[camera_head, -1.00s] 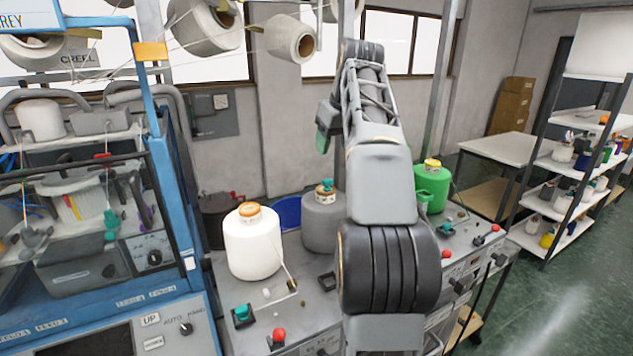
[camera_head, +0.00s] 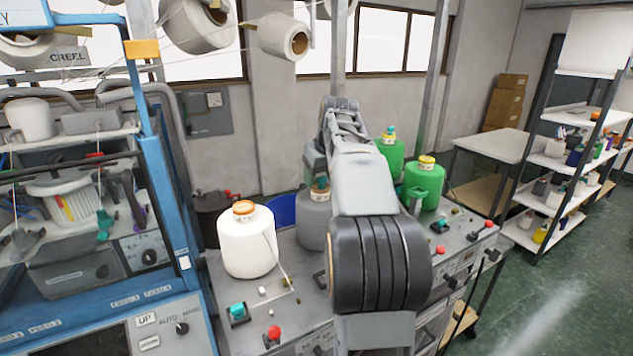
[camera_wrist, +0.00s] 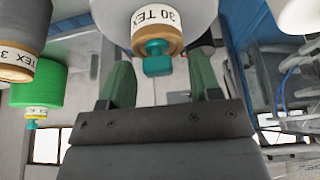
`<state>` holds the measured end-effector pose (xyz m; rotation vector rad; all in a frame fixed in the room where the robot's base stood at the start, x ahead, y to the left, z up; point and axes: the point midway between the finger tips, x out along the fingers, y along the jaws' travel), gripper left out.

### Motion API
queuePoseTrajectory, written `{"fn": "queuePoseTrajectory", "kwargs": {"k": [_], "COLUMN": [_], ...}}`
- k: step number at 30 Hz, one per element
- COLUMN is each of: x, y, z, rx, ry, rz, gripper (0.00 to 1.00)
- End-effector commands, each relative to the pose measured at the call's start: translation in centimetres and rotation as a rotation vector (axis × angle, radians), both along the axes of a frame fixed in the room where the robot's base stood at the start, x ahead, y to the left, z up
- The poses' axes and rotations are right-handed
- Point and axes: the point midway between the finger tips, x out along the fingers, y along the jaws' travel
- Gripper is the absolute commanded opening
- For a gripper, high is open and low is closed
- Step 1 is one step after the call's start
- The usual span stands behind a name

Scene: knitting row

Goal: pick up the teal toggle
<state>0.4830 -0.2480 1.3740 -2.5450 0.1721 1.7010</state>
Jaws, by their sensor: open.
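A small teal toggle (camera_wrist: 157,58) sits on the tan cap of a grey container labelled 30 TEX (camera_wrist: 165,18) in the wrist view. My gripper (camera_wrist: 161,74) is open, its two green fingers on either side of the toggle in the picture. I cannot tell whether they are level with it in depth. The container (camera_head: 313,232) also shows in the head view, with the toggle (camera_head: 320,182) on top, partly beside my arm. Other teal knobs are on the panel (camera_head: 238,312) and on a green container (camera_head: 389,131).
A white container (camera_head: 247,250) stands left of the grey one, close by. Green containers (camera_head: 424,185) stand to the right. A red button (camera_head: 273,335) and levers stick up from the machine top. The blue machine frame (camera_head: 165,170) rises at left. A shelf (camera_head: 560,165) is at far right.

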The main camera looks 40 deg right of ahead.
Motion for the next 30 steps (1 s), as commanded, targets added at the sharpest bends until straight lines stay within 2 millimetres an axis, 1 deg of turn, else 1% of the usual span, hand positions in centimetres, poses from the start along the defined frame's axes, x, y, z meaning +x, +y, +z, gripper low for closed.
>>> {"fn": "queuePoseTrajectory", "kwargs": {"k": [3, 10, 24, 30], "x": [0.20, 0.23, 0.24, 0.24], "y": [-0.01, -0.02, 0.02, 0.02], "z": [-0.53, -0.61, -0.57, -0.56], "rx": [0.000, 0.000, 0.000, 0.000], "ry": [0.001, 0.000, 0.000, 0.000], "rz": [0.001, 0.001, 0.001, 0.001], "gripper": [0.57, 0.57, 0.13, 0.13]}}
